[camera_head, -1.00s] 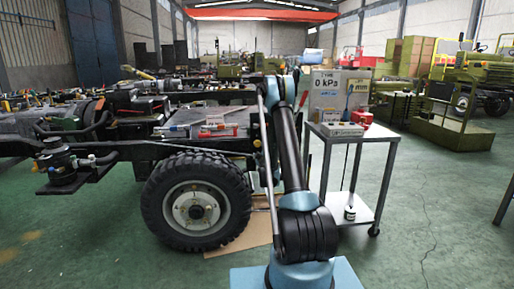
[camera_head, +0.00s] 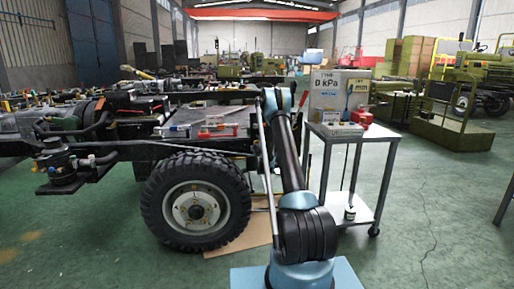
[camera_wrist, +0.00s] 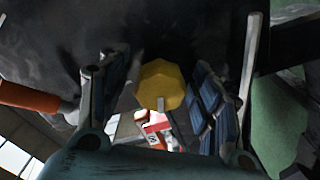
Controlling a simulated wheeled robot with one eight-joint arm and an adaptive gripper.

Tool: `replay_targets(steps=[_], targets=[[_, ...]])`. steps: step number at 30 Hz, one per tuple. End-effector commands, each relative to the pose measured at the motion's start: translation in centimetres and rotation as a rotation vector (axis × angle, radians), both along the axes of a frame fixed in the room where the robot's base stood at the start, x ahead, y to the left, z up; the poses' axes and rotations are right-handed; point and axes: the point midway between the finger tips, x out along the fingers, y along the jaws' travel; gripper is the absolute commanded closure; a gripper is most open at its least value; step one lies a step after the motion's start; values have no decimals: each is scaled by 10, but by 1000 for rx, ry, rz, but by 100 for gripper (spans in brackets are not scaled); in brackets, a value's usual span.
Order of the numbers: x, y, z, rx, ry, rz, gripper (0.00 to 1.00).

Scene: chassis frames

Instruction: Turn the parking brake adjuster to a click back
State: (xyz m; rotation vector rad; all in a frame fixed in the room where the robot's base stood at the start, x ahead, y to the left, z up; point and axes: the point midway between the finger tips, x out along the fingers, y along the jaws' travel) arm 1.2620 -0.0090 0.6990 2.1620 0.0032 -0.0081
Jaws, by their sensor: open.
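A yellow, many-sided knob (camera_wrist: 160,85), which looks like the adjuster, shows in the middle of the wrist view. My gripper (camera_wrist: 158,92) is open, with one blue-padded finger on each side of the knob. Dark gaps show between the knob and both fingers, so they look apart from it. How far the fingertips reach along the knob I cannot tell. In the head view my arm stands in front of the chassis frame (camera_head: 128,150), and neither my gripper nor the knob can be made out there.
A large wheel (camera_head: 196,205) is on the chassis near my arm. An orange cylinder (camera_wrist: 28,97) is at the left of the wrist view. A metal cart (camera_head: 350,134) with a gauge box (camera_head: 340,92) reading 0 kPa stands at right. Green floor beyond is open.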

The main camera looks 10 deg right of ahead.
Motion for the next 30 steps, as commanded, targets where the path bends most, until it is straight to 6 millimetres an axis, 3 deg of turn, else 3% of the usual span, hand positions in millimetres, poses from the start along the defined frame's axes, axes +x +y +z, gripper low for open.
replay_targets(steps=[7, 12, 13, 20, 30], targets=[[0, 0, 0, 0, 0, 0, 44], [0, 0, 0, 0, 0, 0, 82], [0, 0, 0, 0, 0, 0, 86], [0, 0, 0, 25, 0, 0, 86], [1, 0, 1, 189, -2, -2, 86]])
